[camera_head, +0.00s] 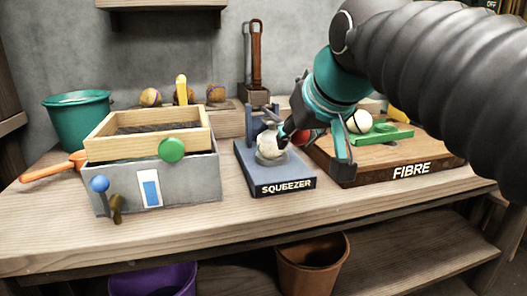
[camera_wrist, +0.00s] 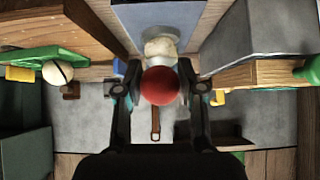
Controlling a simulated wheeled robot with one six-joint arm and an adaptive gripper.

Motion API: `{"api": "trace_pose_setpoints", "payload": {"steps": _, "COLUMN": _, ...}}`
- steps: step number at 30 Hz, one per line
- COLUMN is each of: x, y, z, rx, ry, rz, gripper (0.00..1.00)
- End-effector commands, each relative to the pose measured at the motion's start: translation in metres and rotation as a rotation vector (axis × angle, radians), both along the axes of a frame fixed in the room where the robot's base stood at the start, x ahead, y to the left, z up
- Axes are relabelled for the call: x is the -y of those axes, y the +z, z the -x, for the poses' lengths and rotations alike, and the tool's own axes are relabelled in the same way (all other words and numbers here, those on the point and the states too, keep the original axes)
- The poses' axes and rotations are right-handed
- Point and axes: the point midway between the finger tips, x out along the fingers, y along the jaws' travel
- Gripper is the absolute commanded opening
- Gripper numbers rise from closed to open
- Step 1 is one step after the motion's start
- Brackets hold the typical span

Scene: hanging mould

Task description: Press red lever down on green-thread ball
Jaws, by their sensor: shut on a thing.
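The squeezer (camera_head: 268,178) is a blue-grey base labelled SQUEEZER near the middle of the bench. A pale ball (camera_head: 268,148) sits on it; it also shows in the wrist view (camera_wrist: 160,47). I cannot make out its thread colour. The lever's red round knob (camera_wrist: 160,86) is between my gripper's fingers (camera_wrist: 160,80). In the head view the red knob (camera_head: 301,136) is partly hidden by my gripper, close to the right of the pale ball. My gripper is shut on the knob. The lever's arm is mostly hidden.
A wooden FIBRE board (camera_head: 370,171) at right bears a green tray (camera_head: 391,134) and another pale ball (camera_head: 359,121). A grey box (camera_head: 185,187) with a wooden frame (camera_head: 120,146) and a green bucket (camera_head: 75,125) stand left. A brown-handled tool (camera_head: 256,45) stands behind the squeezer.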

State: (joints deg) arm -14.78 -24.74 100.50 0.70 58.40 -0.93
Motion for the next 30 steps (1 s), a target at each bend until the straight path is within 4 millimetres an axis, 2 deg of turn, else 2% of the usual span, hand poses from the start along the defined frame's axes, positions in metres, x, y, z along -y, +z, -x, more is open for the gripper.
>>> {"api": "trace_pose_setpoints", "payload": {"steps": 4, "x": 0.0, "y": -0.007, "z": 0.001, "rx": -0.001, "ry": 0.001, "rz": 0.0, "gripper": 0.21}}
{"api": "trace_pose_setpoints", "payload": {"steps": 30, "x": 0.0, "y": -0.013, "z": 0.001, "rx": -0.002, "ry": 0.001, "rz": 0.0, "gripper": 0.21}}
